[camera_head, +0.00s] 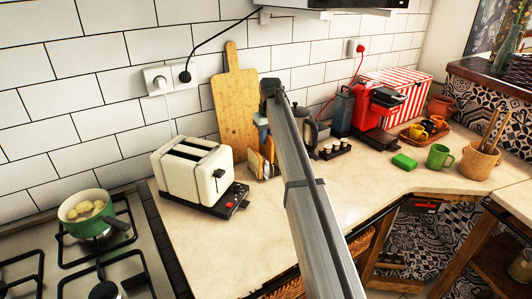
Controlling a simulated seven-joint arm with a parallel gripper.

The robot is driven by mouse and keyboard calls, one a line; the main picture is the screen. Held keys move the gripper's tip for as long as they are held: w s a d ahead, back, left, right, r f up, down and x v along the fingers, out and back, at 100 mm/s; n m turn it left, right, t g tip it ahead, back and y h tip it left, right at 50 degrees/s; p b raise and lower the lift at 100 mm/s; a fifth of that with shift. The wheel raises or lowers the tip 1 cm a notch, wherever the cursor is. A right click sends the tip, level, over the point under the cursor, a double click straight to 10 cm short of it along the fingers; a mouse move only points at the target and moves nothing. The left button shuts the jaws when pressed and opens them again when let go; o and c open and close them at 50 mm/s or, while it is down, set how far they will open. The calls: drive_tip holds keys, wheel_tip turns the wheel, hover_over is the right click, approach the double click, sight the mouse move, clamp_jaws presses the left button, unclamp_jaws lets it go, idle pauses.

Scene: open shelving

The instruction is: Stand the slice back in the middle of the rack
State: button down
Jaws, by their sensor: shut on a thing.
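The small toast rack (262,174) stands on the counter just right of the cream toaster. Brown bread slices show upright at it, one (254,164) at its left side. My gripper (265,138) points down over the rack, at the end of my grey arm. It is shut on a slice (268,150), which is upright at the rack. The slice is small in view and partly hidden by my gripper and arm. I cannot tell whether its lower edge touches the rack or which slot it is in.
The cream toaster (193,170) is close on the left. A wooden board (236,105) leans on the wall behind. A kettle (308,128), egg cups (333,149) and a red coffee machine (378,105) stand to the right. The counter (215,240) in front is clear.

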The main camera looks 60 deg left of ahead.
sight(265, 157)
drive_tip(key=shift+f, duration=2.7)
drive_tip(key=shift+f, duration=0.15)
drive_tip(key=c, duration=1.1)
unclamp_jaws()
drive_tip(key=r, duration=0.4)
drive_tip(key=d+r, duration=0.1)
drive_tip(key=r, duration=0.7)
drive_tip(key=shift+s+d+r, duration=0.1)
drive_tip(key=shift+d, duration=0.3)
